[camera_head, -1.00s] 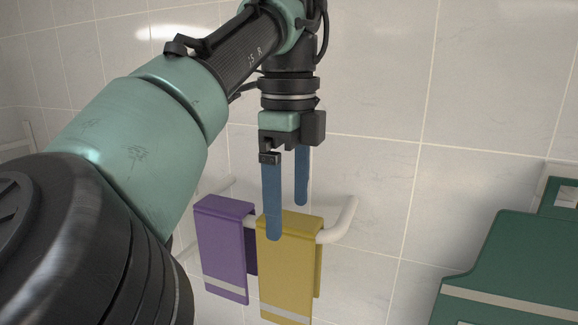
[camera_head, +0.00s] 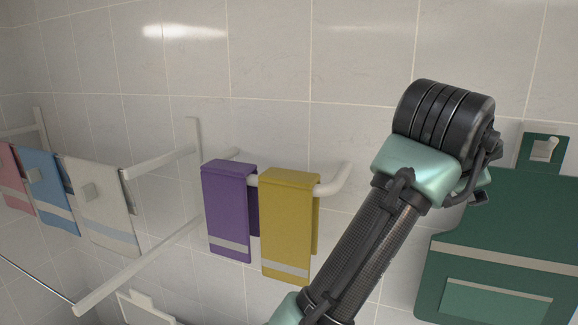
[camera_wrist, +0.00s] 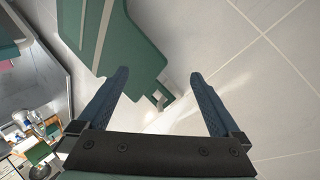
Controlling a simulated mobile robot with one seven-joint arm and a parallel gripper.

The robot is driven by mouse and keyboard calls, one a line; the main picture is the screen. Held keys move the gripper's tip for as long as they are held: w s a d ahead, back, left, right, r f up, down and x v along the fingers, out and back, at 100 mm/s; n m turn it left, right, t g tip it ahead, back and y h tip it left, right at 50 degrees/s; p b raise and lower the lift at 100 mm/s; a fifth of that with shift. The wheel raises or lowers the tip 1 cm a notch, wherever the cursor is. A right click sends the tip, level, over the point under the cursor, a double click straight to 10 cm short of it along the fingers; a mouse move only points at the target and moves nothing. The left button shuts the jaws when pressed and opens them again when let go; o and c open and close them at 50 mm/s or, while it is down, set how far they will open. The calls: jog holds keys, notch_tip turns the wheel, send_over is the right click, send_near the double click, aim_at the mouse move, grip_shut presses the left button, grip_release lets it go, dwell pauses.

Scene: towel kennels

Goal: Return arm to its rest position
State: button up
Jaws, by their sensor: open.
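My gripper (camera_wrist: 160,95) shows in the wrist view, its two blue fingers spread apart with nothing between them. In the head view my arm is folded at the right, and the gripper's fingers do not show there. A purple towel (camera_head: 228,208) and a yellow towel (camera_head: 287,222) hang side by side on a white wall rail (camera_head: 335,182), apart from my arm.
A green apron-like item (camera_head: 500,225) hangs at the right, close to my arm; it also shows in the wrist view (camera_wrist: 120,50). Pink (camera_head: 12,180), blue (camera_head: 46,190) and white (camera_head: 95,200) towels hang at the left on a white rack (camera_head: 130,280).

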jog(key=s+a+r+n+t+y+b, duration=0.2)
jog(key=s+a+r+n+t+y, duration=0.2)
jog(key=s+a+n+t, duration=0.5)
jog(key=s+a+r+n+t+y+b, duration=0.3)
jog(key=s+a+r+n+t, duration=0.4)
jog(key=a, duration=0.9)
jog(key=s+n+t+y, duration=0.1)
jog(key=s+n, duration=0.1)
jog(key=n, duration=0.1)
jog(key=shift+a+n+t+y, duration=0.25)
jog(key=shift+n+t+y, duration=0.05)
jog(key=shift+t, duration=0.1)
